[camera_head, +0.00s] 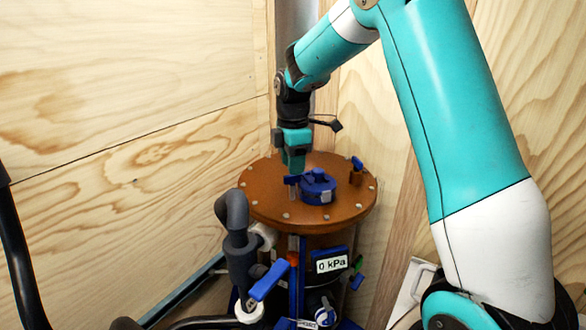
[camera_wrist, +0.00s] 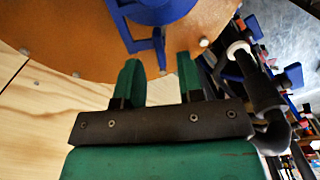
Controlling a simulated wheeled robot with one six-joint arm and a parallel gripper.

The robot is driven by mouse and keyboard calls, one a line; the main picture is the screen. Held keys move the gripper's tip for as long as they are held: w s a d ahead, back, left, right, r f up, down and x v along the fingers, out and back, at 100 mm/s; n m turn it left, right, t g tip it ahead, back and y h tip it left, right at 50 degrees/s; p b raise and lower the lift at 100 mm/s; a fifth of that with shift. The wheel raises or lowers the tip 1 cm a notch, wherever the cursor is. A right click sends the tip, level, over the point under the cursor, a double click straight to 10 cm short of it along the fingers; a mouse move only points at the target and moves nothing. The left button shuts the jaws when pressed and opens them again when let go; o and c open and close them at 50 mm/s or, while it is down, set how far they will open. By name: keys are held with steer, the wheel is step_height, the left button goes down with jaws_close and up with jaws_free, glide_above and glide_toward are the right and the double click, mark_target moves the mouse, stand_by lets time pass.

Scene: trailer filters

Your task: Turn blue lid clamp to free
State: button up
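The blue lid clamp (camera_head: 318,188) sits on top of the round orange-brown lid (camera_head: 262,202). Its short arm points left in the head view. In the wrist view, the blue clamp (camera_wrist: 155,12) is at the top, and its narrow blue arm (camera_wrist: 158,48) reaches down toward the gap between my fingertips. My gripper (camera_head: 293,168) points down at the clamp's left side in the head view. In the wrist view, my gripper (camera_wrist: 159,60) has its two green fingers apart, with space either side of the arm's end. I cannot tell how deep the arm lies between them.
A second blue handle (camera_head: 357,163) stands at the lid's right edge. A grey pipe (camera_head: 235,235) with a blue valve lever (camera_head: 269,281) rises at the front left. Wooden walls (camera_head: 130,110) close in behind the vessel.

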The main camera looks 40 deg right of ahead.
mark_target(306, 174)
steer(key=shift+f+p, duration=0.3)
steer(key=shift+f, duration=1.35)
jaws_close()
